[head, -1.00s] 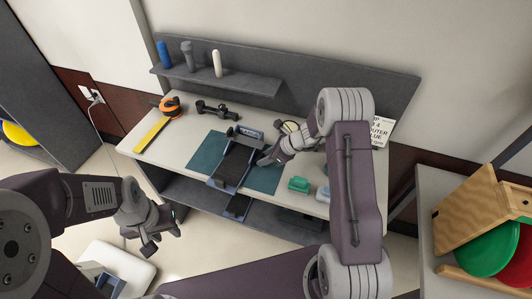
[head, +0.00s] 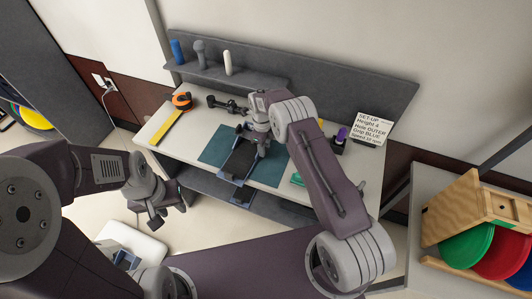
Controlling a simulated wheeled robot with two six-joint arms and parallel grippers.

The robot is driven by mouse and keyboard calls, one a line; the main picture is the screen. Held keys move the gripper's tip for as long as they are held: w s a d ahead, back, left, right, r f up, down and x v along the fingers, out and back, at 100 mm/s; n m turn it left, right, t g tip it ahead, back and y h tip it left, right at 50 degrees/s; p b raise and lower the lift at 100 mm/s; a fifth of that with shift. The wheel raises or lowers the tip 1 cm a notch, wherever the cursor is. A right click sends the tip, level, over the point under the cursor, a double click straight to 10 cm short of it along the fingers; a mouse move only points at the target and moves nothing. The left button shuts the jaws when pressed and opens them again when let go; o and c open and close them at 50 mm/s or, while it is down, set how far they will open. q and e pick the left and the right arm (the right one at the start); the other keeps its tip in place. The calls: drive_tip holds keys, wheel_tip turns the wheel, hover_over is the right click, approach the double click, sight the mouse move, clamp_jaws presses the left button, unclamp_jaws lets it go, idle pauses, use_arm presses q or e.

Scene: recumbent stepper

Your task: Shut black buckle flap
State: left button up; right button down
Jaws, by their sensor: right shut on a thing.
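A blue-grey pedal (head: 239,162) with a dark footplate lies on a green mat (head: 214,151) on the table. My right gripper (head: 257,143) reaches down over the pedal's far end and is shut. It covers the buckle area there, so the black buckle flap is too small and hidden to make out clearly; the jaws appear to be on it. My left gripper (head: 166,213) hangs in front of the table's left side, away from the pedal, with its fingers apart and empty.
A dumbbell (head: 226,104), an orange and yellow tool (head: 181,101) and a green block (head: 297,180) lie on the table. A setup sign (head: 371,129) stands at the back right. A shelf (head: 230,78) holds several grips. A wooden rack (head: 470,215) stands to the right.

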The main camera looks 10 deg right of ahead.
drive_tip(key=shift+w+a+f+b, duration=0.1)
drive_tip(key=shift+b, duration=0.4)
drive_tip(key=shift+r, duration=0.2)
use_arm(q)
drive_tip(key=shift+f, duration=0.75)
use_arm(e)
drive_tip(key=c, duration=1.1)
unclamp_jaws()
use_arm(q)
wheel_tip(320, 180, down, 2)
drive_tip(key=shift+f+b, duration=0.2)
drive_tip(key=shift+b, duration=0.85)
use_arm(e)
drive_tip(key=r, duration=0.9)
drive_tip(key=shift+w+a, duration=0.2)
drive_tip(key=shift+a, duration=0.1)
